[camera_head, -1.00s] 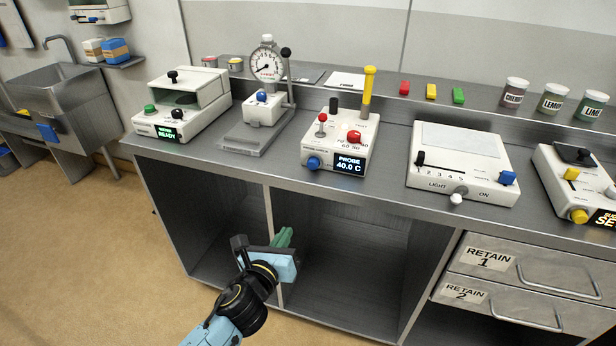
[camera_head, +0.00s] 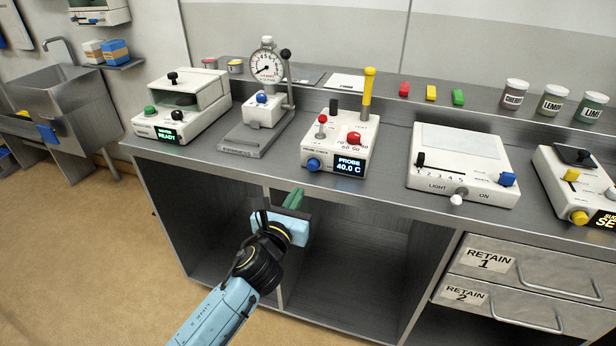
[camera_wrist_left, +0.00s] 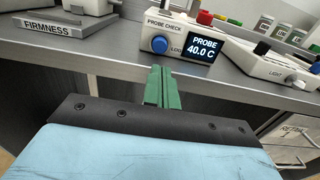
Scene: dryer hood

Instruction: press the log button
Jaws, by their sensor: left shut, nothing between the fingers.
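The log button is the round blue button (camera_head: 313,164) on the front left of the white probe check unit (camera_head: 362,127). In the left wrist view the same blue button (camera_wrist_left: 159,44) has the word LOG beside it. A dark display (camera_head: 349,165) to its right reads PROBE 40.0 C. My left gripper (camera_head: 297,193) has green fingers, shut and empty. It is in front of the bench edge, below and slightly left of the button, and apart from it. In the left wrist view its fingertips (camera_wrist_left: 162,72) point toward the unit. My right gripper is not in view.
The metal bench edge (camera_head: 380,199) lies between my gripper and the unit. The unit also has a red knob (camera_head: 354,138), a red-topped lever (camera_head: 322,118) and a yellow probe (camera_head: 368,86). A dial gauge stand (camera_head: 266,66) is left, a light box (camera_head: 460,150) right.

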